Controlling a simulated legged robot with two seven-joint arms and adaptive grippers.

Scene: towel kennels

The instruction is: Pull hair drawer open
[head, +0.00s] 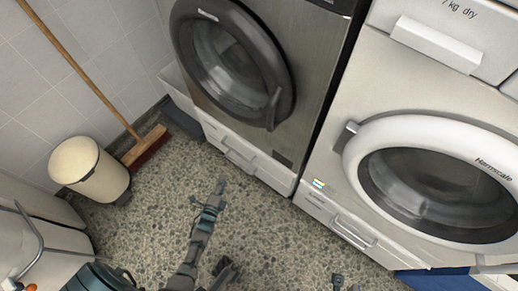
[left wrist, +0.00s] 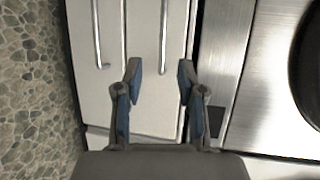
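White drawer fronts (head: 275,180) with bar handles (head: 239,159) sit under the dark grey machine at the back centre. No label tells me which drawer is the hair drawer. In the left wrist view two white fronts (left wrist: 147,100) show side by side, each with a metal bar handle. My left gripper (head: 218,190) is in front of these drawers, above the floor. Its blue-padded fingers (left wrist: 158,80) are open and empty. The handle nearer the machine (left wrist: 163,38) lines up with the gap between them, beyond the tips. A dark part at the bottom edge may be my right gripper (head: 338,281); its fingers are unclear.
A white machine (head: 345,120) with its own handled drawers (head: 345,228) stands at right. A cream bin (head: 88,166) and a broom (head: 148,148) stand at left. A white cabinet (head: 45,245) is at lower left. The pebbled floor (head: 265,230) before the drawers is mostly clear.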

